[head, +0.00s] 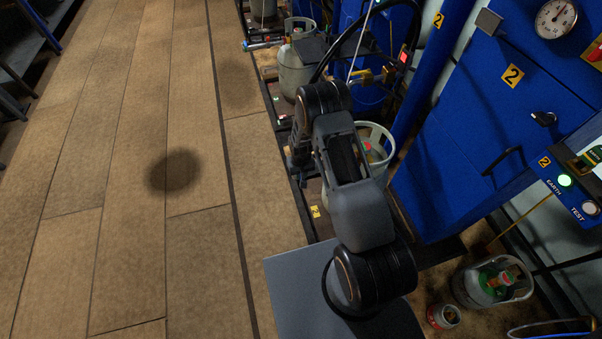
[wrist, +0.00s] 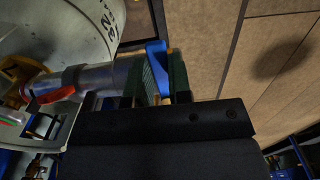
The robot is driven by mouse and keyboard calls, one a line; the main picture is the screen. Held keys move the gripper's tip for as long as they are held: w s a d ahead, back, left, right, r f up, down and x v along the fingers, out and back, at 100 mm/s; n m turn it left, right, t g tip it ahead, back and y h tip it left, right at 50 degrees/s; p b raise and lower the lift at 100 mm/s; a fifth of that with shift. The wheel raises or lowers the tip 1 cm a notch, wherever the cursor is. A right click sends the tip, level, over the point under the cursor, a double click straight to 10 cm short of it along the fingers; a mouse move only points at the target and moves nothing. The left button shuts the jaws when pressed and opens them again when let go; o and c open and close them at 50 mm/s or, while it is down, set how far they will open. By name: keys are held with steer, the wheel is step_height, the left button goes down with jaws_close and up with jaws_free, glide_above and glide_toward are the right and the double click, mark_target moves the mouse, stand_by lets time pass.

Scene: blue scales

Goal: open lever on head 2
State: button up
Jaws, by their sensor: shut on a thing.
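In the wrist view, my gripper (wrist: 163,78) has its two green-padded fingers on either side of a blue lever (wrist: 156,52). It is shut on this lever. The lever is at the end of a silver filling head (wrist: 95,78), which sits beside a pale gas cylinder (wrist: 75,30). A red part (wrist: 50,95) and a brass fitting show at the head's left end. In the head view, my arm hides the gripper and the held lever. A pale cylinder (head: 377,135) shows partly behind my arm, and a yellow 2 label (head: 315,211) is on the scale's edge.
A blue cabinet (head: 455,175) marked 2 stands close at the right. Another station with a pale cylinder (head: 292,72) and a blue-ended head (head: 262,43) is farther back. A small cylinder (head: 492,283) and a can (head: 443,316) are lower right. The tiled floor (head: 120,180) at left is clear.

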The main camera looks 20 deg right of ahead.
jaws_close()
steer(key=shift+a, duration=0.1)
steer(key=w+a+m+b, duration=0.5)
steer(key=m+b, duration=0.5)
steer(key=m, duration=0.8)
steer(key=shift+w+a, duration=0.2)
steer(key=shift+w, duration=0.1)
steer(key=shift+b, duration=0.3)
steer(key=o, duration=0.7)
jaws_free()
